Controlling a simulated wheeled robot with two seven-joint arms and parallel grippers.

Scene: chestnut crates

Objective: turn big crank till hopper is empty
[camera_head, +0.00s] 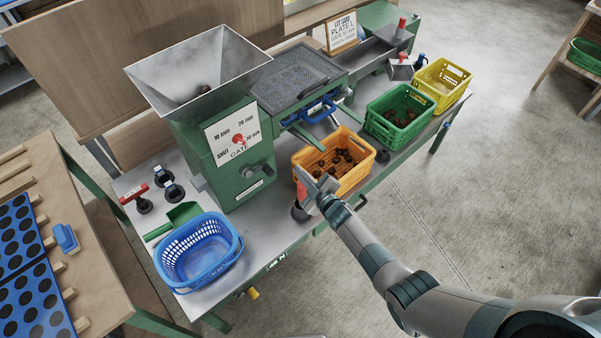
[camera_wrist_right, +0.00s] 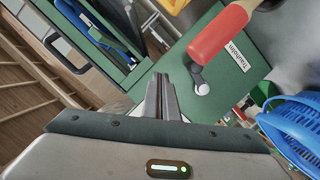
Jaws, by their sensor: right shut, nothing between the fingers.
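The grey metal hopper (camera_head: 160,80) sits on top of the green machine (camera_head: 210,165), with a few dark chestnuts visible low inside it. A red crank grip (camera_head: 302,191) shows at the bench's front edge beside my right gripper (camera_head: 319,184). In the right wrist view the red grip (camera_wrist_right: 220,35) is large, near a short metal arm with a round knob. My right gripper (camera_wrist_right: 161,92) is shut and empty, its fingertips pointing at the green panel, apart from the red grip. My left gripper is not in view.
An orange crate (camera_head: 350,182) and a green crate (camera_head: 380,135) hold chestnuts. A yellow crate (camera_head: 432,98) stands behind them. A blue basket (camera_head: 225,265) and a green scoop (camera_head: 184,214) are at the bench's left.

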